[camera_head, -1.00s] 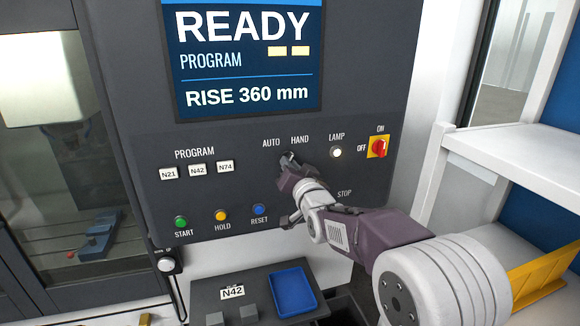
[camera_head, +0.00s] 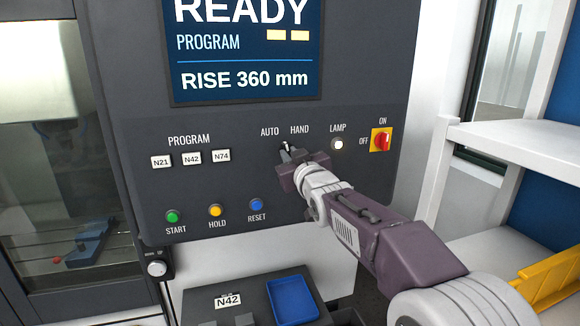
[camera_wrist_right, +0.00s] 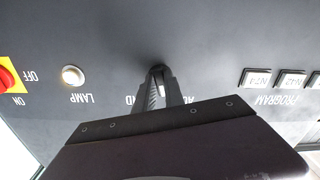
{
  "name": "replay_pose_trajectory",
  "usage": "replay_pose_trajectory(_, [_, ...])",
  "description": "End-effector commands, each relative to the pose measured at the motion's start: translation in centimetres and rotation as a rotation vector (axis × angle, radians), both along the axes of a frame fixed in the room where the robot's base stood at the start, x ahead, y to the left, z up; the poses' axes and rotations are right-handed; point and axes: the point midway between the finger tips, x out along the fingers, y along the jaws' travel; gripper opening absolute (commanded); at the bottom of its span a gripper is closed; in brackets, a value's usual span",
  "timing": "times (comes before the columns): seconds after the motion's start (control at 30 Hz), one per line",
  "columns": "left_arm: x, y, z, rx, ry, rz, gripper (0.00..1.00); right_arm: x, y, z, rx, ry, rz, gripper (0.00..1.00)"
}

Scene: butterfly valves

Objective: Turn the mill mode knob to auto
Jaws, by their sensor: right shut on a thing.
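The mill mode knob (camera_head: 286,145) is a small dark knob with a light mark, on the dark control panel below the AUTO and HAND labels. My right gripper (camera_head: 288,152) is at the knob, its arm coming from the lower right. In the right wrist view the two dark fingers (camera_wrist_right: 163,88) are shut on the knob (camera_wrist_right: 157,70), and a pale strip shows between them. The fingers hide most of the knob, so I cannot tell for sure which label its mark points to. My left gripper is not in view.
A lit lamp button (camera_head: 338,144) and a red switch on yellow (camera_head: 382,140) sit right of the knob. Program buttons (camera_head: 191,159) and START, HOLD and RESET buttons (camera_head: 215,211) are to the left. A blue tray (camera_head: 293,299) lies below; white shelves (camera_head: 520,140) stand right.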

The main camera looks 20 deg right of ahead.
Motion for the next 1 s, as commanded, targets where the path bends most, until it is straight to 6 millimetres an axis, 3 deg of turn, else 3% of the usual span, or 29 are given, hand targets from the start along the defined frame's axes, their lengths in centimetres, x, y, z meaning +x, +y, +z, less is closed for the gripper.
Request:
replay_pose_trajectory(0.03, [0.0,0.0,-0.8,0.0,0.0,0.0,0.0,0.0,0.0,-0.7,-0.033,0.006,-0.001,0.0])
replay_pose_trajectory(0.4, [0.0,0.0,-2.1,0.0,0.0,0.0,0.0,0.1,-0.1,-0.5,-0.236,0.001,-0.001,0.0])
replay_pose_trajectory(1.0, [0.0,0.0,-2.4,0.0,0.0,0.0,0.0,0.1,-0.2,-0.4,-0.297,0.0,0.0,0.0])
